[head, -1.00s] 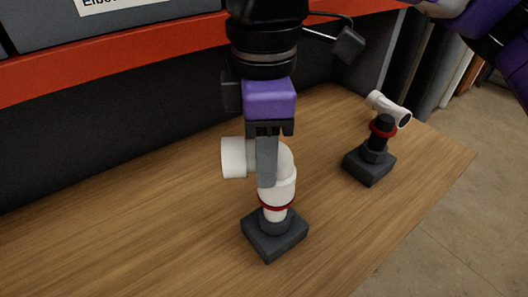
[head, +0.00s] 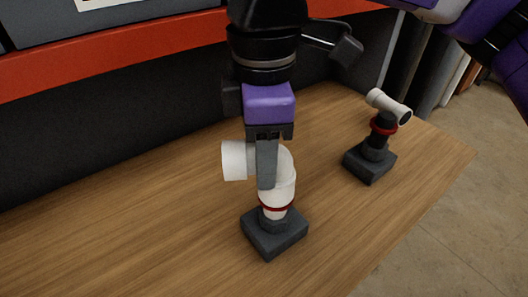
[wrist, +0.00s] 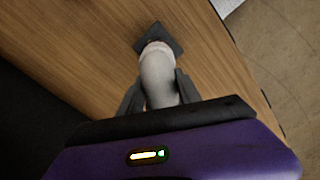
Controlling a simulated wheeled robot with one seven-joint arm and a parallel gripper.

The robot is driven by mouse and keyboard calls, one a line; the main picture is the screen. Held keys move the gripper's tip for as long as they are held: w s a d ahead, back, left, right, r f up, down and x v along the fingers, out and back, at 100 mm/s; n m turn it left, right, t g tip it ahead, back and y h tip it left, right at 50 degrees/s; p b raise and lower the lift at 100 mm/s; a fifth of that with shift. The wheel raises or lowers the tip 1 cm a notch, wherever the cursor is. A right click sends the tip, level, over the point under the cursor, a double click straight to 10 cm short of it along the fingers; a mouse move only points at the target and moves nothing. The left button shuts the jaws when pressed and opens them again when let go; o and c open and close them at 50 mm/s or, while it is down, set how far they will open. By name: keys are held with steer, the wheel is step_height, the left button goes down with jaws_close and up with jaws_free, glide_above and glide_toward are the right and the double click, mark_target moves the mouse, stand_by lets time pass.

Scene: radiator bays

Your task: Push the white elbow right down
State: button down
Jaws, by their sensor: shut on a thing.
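The white elbow (head: 283,188) sits upright over a short pipe stub on a dark square base (head: 274,237), with its side opening facing left. A red ring (head: 276,207) shows at the elbow's lower rim, and a short pale piece of stub shows below it. My gripper (head: 267,170) comes from above, with its fingers on both sides of the elbow, shut on it. In the wrist view the elbow (wrist: 158,75) lies between both fingers, above the dark base (wrist: 172,38).
A second dark base (head: 369,163) with a black stub, a red ring and a white tee-like fitting (head: 388,106) stands at the right. The wooden bench top (head: 120,235) is clear at left and front. An orange-red shelf edge (head: 120,62) runs behind.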

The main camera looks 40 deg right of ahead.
steer(key=shift+f, duration=0.5)
steer(key=c, duration=0.7)
jaws_free()
steer(key=shift+c, duration=0.2)
steer(key=shift+r+p, duration=0.4)
steer(key=shift+r, duration=3.55)
